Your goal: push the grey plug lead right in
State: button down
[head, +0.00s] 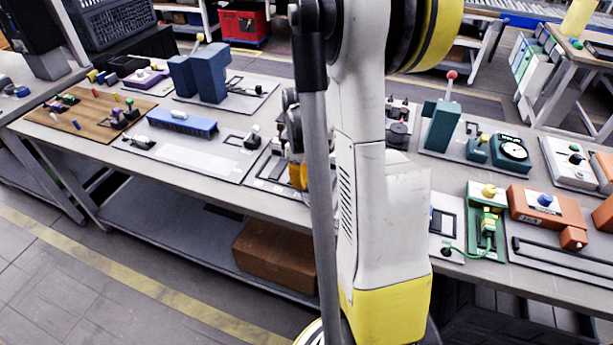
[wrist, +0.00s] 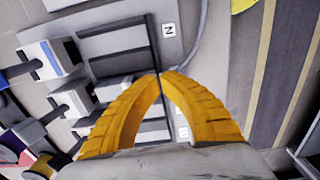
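My gripper (wrist: 160,76) has two yellow ribbed fingers whose tips meet in the wrist view, with nothing seen between them. In the head view a yellow part of my gripper (head: 298,176) shows beside my arm, over a board on the bench. In the wrist view the tips are over a panel with dark slots and grey bars (wrist: 118,40). To the left are pale block-shaped pieces, one with a blue stripe (wrist: 50,60) and a whiter one (wrist: 72,100). A thin grey lead (wrist: 203,28) curves right of the tips. I cannot tell which piece is the grey plug.
My arm hides the middle of the bench (head: 215,180) in the head view. A green lead (head: 467,252) and its green board lie to the right. A blue block (head: 182,121) and dark blue boxes (head: 205,75) stand to the left. The floor in front is clear.

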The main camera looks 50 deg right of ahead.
jog(key=shift+r+p, duration=2.3)
jog(key=shift+r, duration=1.05)
